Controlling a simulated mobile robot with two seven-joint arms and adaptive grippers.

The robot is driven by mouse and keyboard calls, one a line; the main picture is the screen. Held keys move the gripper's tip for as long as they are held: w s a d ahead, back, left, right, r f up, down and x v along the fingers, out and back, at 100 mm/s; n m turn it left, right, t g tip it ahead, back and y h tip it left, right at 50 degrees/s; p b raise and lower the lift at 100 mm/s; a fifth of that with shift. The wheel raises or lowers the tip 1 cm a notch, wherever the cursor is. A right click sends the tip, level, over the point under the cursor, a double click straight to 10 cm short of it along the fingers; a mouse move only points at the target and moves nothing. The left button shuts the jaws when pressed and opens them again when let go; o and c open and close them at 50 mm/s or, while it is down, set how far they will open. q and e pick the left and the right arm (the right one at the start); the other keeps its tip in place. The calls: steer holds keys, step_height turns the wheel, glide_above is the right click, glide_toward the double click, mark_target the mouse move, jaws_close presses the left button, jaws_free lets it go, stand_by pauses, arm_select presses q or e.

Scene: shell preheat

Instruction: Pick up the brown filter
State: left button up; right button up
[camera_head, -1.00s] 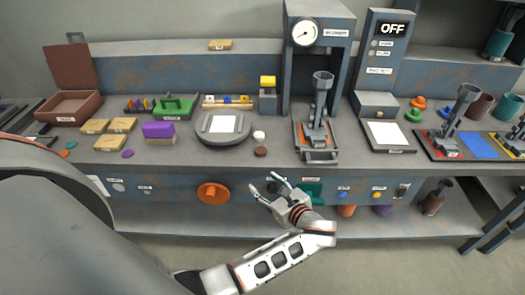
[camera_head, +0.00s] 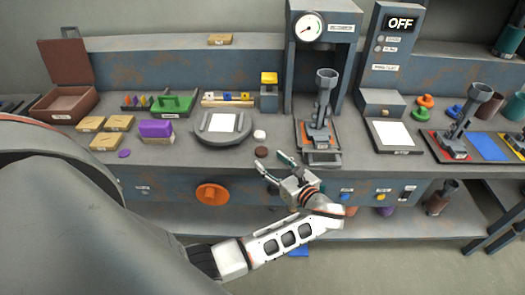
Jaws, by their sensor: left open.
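The brown filter (camera_head: 261,152) is a small dark brown disc lying flat on the bench top near its front edge, just in front of a small white disc (camera_head: 259,135). My left gripper (camera_head: 273,164) is open and empty, its two fingers pointing up toward the bench edge. Its fingertips are just below and to the right of the brown filter in the picture, apart from it. My right gripper does not show.
A round grey plate (camera_head: 222,138) stands left of the filter. A tall grey press stand (camera_head: 320,135) stands to the right. An orange knob (camera_head: 211,194) sticks out of the bench front. A purple block (camera_head: 156,129) is farther left.

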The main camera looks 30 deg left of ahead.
mark_target(263, 152)
arm_select(q)
steer(key=shift+r+x, duration=0.15)
steer(key=shift+x, duration=1.25)
steer(key=shift+r+x, duration=0.1)
steer(key=shift+x, duration=1.3)
steer(key=shift+w, duration=0.2)
steer(key=c, duration=0.9)
